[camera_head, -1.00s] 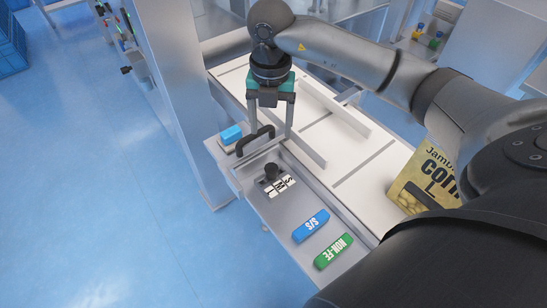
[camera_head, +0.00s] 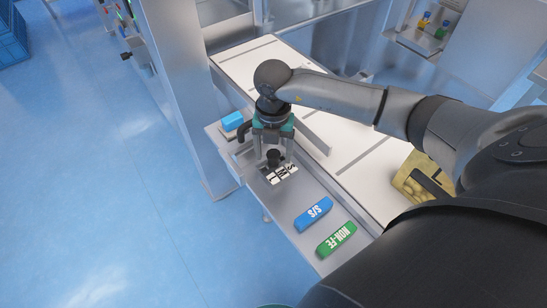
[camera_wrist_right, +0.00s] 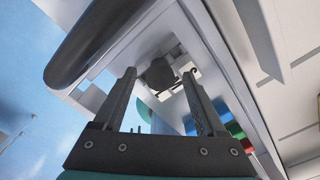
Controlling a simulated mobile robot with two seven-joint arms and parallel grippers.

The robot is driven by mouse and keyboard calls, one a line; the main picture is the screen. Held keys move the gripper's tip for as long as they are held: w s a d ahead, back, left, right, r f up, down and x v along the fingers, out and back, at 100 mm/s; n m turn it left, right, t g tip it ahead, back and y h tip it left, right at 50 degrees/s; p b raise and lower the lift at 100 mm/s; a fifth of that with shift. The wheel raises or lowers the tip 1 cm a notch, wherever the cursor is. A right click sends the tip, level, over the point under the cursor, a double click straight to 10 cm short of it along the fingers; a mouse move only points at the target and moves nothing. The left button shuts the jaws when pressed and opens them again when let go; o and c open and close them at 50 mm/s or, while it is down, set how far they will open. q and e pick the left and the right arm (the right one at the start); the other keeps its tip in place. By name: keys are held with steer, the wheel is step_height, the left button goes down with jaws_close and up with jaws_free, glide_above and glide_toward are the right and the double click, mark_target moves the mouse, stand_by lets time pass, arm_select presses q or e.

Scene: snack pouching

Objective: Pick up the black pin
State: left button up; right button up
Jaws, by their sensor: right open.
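The black pin (camera_head: 273,160) stands upright on the metal tray (camera_head: 262,195), behind white lettered tags. In the right wrist view its dark round head (camera_wrist_right: 160,74) shows beyond the fingers, roughly between their tips. My right gripper (camera_head: 273,152) is open and points down over the pin, with a finger on either side in the picture. I cannot tell whether either finger touches it. In the right wrist view the two fingers (camera_wrist_right: 159,82) are spread with nothing held. My left gripper does not show.
A black handle (camera_head: 243,130) and a blue block (camera_head: 232,121) are left of the gripper. A blue S/S bar (camera_head: 313,214) and green NON-FE bar (camera_head: 336,238) lie on the tray. A white conveyor (camera_head: 350,152) with a low side wall runs alongside; a yellow bag (camera_head: 409,178) is at right.

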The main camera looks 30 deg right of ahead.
steer(key=shift+f, duration=0.85)
jaws_close()
